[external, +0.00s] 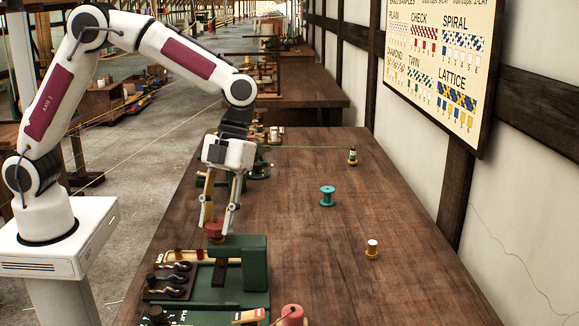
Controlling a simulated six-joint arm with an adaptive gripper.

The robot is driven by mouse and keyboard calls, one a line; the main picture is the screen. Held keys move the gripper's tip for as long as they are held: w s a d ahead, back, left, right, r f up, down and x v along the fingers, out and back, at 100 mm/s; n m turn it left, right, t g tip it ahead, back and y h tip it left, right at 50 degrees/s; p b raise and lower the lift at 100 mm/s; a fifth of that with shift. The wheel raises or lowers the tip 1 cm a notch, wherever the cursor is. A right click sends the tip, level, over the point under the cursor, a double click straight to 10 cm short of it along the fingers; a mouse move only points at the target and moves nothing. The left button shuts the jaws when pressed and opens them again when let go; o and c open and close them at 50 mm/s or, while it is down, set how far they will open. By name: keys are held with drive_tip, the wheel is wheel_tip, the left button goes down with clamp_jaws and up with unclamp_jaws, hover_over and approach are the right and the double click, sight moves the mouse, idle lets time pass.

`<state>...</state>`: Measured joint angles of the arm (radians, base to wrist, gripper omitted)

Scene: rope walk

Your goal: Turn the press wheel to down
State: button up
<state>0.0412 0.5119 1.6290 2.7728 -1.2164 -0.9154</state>
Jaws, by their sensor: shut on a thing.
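The green press (256,271) stands at the near left of the wooden table. A small red round piece, which looks like the press wheel (214,230), sits on its upper left part. My gripper (216,222) points down from above, with one finger on each side of the red wheel. It is shut on the wheel, and its fingers hide part of the rim. The wheel's turn position and the inside of the press cannot be made out.
A teal spool (327,195), a white-topped spool (372,249) and a dark spool with green thread (352,156) stand on the table. A rack of dark coiled pieces (170,281) is left of the press. The table's right side is mostly clear.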

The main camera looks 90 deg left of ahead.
sight(219, 223)
drive_tip(key=m+g+y, duration=0.1)
drive_tip(key=m, duration=0.2)
drive_tip(key=shift+w+m, duration=0.1)
drive_tip(key=shift+m, duration=0.2)
idle(0.4)
drive_tip(key=o, duration=1.1)
drive_tip(key=shift+r, duration=0.2)
drive_tip(key=shift+d+r, duration=0.1)
drive_tip(key=shift+r, duration=4.75)
